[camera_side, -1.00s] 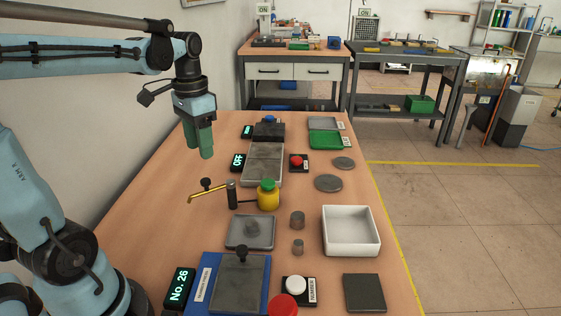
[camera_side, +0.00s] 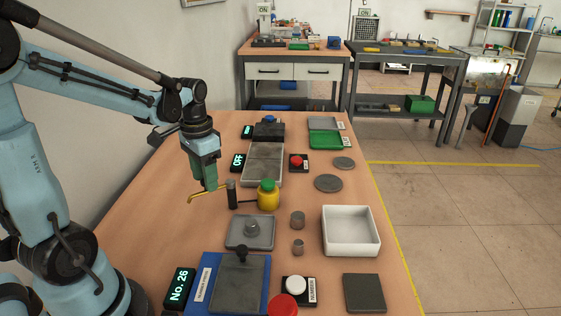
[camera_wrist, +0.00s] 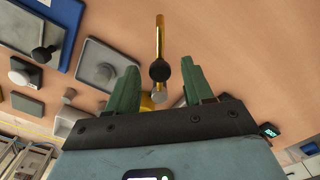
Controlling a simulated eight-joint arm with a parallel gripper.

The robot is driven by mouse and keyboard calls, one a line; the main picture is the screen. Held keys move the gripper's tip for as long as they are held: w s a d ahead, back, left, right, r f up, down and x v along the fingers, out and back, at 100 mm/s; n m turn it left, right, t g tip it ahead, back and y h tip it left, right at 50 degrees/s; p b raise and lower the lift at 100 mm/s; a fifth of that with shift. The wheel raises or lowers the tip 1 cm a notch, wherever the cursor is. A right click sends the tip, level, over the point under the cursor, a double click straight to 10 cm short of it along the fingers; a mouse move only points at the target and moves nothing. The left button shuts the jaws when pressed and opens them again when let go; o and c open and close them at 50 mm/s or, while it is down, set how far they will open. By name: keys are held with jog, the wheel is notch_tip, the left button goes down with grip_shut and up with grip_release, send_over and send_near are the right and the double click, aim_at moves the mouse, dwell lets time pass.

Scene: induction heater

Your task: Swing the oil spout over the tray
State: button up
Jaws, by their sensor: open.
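The brass oil spout (camera_side: 194,198) points left from a dark post (camera_side: 231,194) beside a yellow oil bottle (camera_side: 268,200) with a green cap. In the wrist view the spout (camera_wrist: 159,33) runs away from a black knob (camera_wrist: 160,71). My gripper (camera_side: 207,188) is down at the spout; the side view hides the knob behind it. In the wrist view my open gripper (camera_wrist: 159,68) has a finger on each side of the knob, with gaps showing. A shallow grey tray (camera_side: 235,241) with a round grey part on it stands in front of the post, not under the spout.
A blue mat (camera_side: 204,297) with a dark plate lies in front. A grey plate (camera_side: 262,165) lies behind the bottle. The tabletop left of the tray is clear.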

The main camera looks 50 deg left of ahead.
grip_shut()
jog(key=shift+d, duration=0.1)
dwell(0.3)
jog(key=w+d+n, duration=0.4)
jog(key=d+n, duration=0.3)
jog(key=n, duration=1.1)
jog(key=shift+w, duration=0.4)
dwell(0.3)
grip_release()
notch_tip(320, 180, up, 12)
dwell(0.9)
